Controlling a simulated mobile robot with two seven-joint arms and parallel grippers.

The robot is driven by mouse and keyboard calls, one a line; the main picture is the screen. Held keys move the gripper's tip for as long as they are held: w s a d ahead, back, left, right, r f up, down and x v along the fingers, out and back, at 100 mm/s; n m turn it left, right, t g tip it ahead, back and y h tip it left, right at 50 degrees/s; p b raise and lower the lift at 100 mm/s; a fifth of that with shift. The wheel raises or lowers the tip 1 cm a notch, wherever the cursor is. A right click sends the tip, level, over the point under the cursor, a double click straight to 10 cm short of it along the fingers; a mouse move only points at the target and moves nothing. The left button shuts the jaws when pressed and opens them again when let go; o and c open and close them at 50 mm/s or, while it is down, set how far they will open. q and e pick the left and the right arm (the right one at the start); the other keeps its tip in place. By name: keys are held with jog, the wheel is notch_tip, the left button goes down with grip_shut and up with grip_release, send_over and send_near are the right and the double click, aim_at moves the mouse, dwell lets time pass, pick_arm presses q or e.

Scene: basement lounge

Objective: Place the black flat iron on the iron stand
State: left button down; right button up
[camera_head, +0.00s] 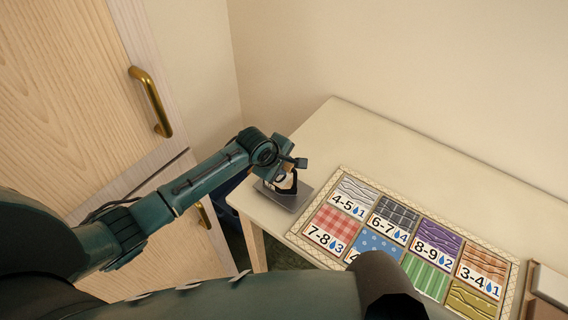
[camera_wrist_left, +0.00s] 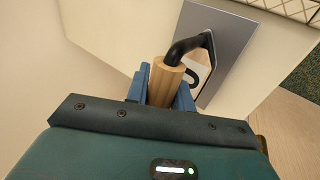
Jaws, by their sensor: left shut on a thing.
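My left gripper (camera_head: 287,176) is shut on the black flat iron. In the left wrist view the iron's light wooden handle (camera_wrist_left: 164,82) sits between the blue fingers (camera_wrist_left: 160,88), with a black curved bracket beyond it. In the head view a small dark part of the iron (camera_head: 286,187) shows below the gripper. The iron stand, a flat grey plate (camera_head: 297,201), lies near the table's left corner, under the iron. It also shows in the left wrist view (camera_wrist_left: 228,32). I cannot tell whether the iron touches the plate. My right gripper is out of view.
The cream table (camera_head: 385,148) runs to the right along the wall. A framed board of patterned, numbered tiles (camera_head: 340,177) lies right of the stand. A wooden cabinet (camera_head: 60,85) with a brass handle (camera_head: 150,101) stands at left. The table's back strip is clear.

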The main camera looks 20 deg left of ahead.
pick_arm(q)
jog(key=shift+r, duration=0.1)
jog(key=c, duration=1.7)
grip_release()
jog(key=shift+f, duration=0.25)
jog(key=o, duration=0.5)
jog(key=shift+r, duration=0.1)
jog(key=shift+r, duration=0.2)
jog(key=v, duration=1.1)
jog(key=s+d+f+m+t, duration=0.1)
jog(key=s+f+m, duration=0.6)
jog(key=s, duration=0.3)
jog(key=s+d+f+m+t, duration=0.1)
jog(key=s+f+m+t, duration=0.1)
jog(key=s+f+m, duration=0.5)
jog(key=s+m, duration=0.2)
jog(key=s, duration=0.2)
jog(key=shift+d+m+t, duration=0.25)
jog(key=shift+m+t, duration=0.05)
jog(key=shift+m, duration=0.1)
